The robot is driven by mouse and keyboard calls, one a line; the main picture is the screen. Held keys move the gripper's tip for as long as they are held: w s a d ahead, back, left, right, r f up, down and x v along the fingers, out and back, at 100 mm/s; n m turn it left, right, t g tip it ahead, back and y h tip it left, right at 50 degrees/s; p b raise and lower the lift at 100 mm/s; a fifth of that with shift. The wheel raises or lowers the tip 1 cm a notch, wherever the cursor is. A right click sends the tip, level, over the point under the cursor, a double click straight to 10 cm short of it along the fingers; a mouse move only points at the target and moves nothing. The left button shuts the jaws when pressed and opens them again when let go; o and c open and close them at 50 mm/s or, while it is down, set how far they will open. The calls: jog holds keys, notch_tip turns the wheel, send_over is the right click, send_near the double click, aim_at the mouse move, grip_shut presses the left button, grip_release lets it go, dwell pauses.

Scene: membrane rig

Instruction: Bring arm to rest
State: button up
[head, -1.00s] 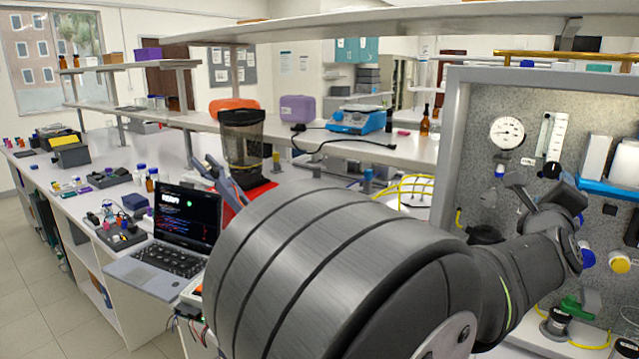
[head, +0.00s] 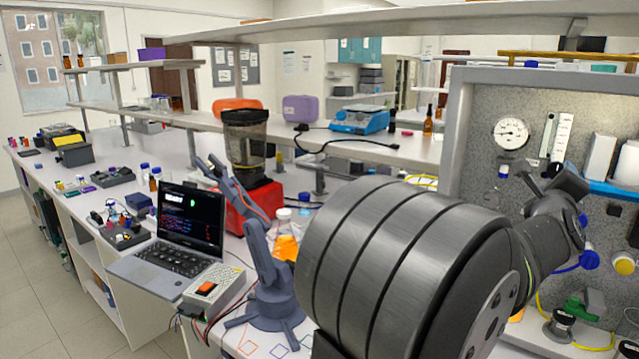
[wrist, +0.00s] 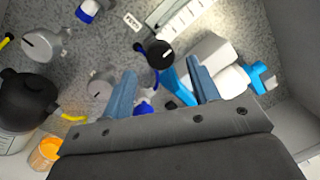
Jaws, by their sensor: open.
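My gripper (wrist: 161,66) is open in the wrist view, with two blue-grey fingers apart and nothing held between them. It faces the grey speckled panel of the rig, which also shows in the head view (head: 483,170). A black knob (wrist: 160,54) shows between and beyond the fingertips. A white cartridge (wrist: 212,55) with blue fittings is just right of the fingers. In the head view my arm's large grey links fill the lower right and hide part of the bench. My wrist end is in front of the panel, below the pressure gauge (head: 511,134).
A small blue-grey arm (head: 268,265) stands left of my arm, near an orange-filled flask (head: 286,247) and a silver power box (head: 213,287). A laptop (head: 184,228) and a red-based blender (head: 246,205) are nearby. A shelf (head: 330,25) spans overhead.

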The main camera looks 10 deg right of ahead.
aim_at(557, 171)
jog(key=x, duration=0.6)
jog(key=shift+f, duration=0.1)
jog(key=n, duration=0.2)
jog(key=shift+s+n, duration=0.15)
jog(key=shift+n, duration=0.25)
jog(key=n+y, duration=0.1)
jog(key=n, duration=0.7)
jog(key=shift+n+t+y, duration=0.3)
jog(key=shift+y, duration=0.1)
jog(key=n, duration=0.4)
